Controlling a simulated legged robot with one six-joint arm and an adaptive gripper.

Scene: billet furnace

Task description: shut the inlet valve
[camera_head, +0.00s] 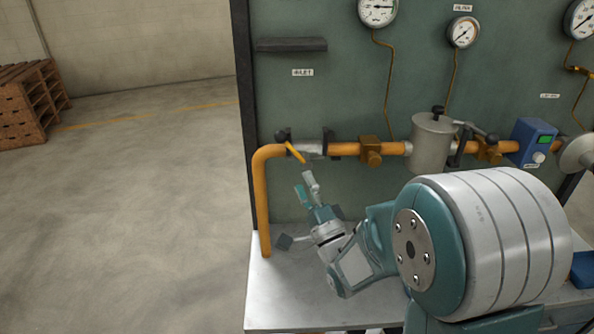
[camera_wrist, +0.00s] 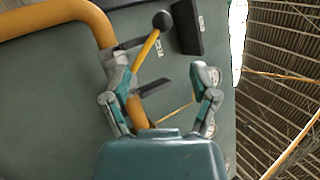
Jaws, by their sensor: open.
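The inlet valve (camera_head: 312,149) sits on the orange pipe, just right of its bend and under the INLET label (camera_head: 302,72). Its yellow lever (camera_head: 296,153) slants down to the right, across the pipe line. In the wrist view the lever (camera_wrist: 146,48) shows a black ball (camera_wrist: 162,20) at its end, beyond the fingertips. My gripper (camera_head: 306,187) is open and empty, just below the lever and apart from it. In the wrist view my gripper (camera_wrist: 162,75) has its fingers spread wide, the left one near the lever's base. Whether that finger touches the valve, I cannot tell.
The orange pipe (camera_head: 260,205) drops left of my gripper to the grey bench (camera_head: 270,300). A brass fitting (camera_head: 371,151), a metal canister (camera_head: 432,145) and a blue meter (camera_head: 533,142) follow to the right. A dark shelf (camera_head: 291,45) juts above. Open floor lies left.

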